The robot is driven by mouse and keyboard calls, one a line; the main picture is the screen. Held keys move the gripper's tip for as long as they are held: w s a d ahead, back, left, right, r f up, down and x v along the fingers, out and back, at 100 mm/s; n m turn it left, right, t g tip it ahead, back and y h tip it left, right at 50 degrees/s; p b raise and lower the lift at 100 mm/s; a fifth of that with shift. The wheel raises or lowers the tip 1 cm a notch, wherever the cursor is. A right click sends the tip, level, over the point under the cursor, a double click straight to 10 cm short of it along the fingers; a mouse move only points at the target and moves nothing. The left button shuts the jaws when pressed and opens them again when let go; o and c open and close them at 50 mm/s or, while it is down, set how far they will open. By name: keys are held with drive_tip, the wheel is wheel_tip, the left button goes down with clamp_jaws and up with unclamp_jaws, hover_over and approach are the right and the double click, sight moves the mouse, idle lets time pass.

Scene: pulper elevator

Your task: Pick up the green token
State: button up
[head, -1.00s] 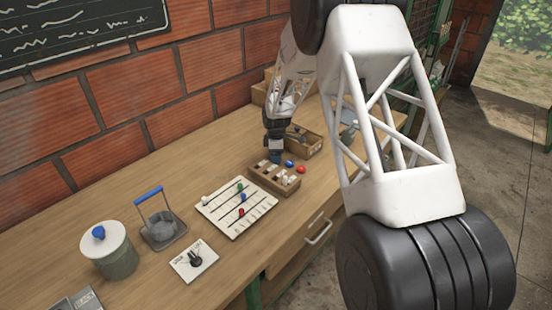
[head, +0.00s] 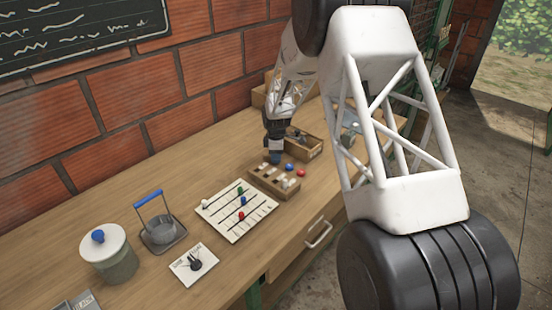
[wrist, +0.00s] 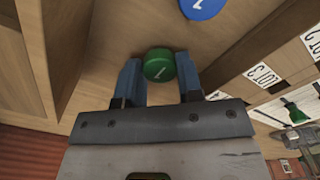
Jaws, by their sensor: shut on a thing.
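In the head view my gripper (head: 276,158) points down at the back edge of a small wooden tray (head: 262,184). The green token cannot be made out in the head view. Whether it touches the surface under it is unclear.
A slotted white board (head: 222,211) with coloured beads is in front. A wooden box (head: 309,149) stands behind right. A lidded pot (head: 117,262) and a wire-handled tray (head: 163,236) are left.

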wheel_tip(320, 180, up, 9)
drive_tip(key=shift+f, duration=0.1)
idle(0.4)
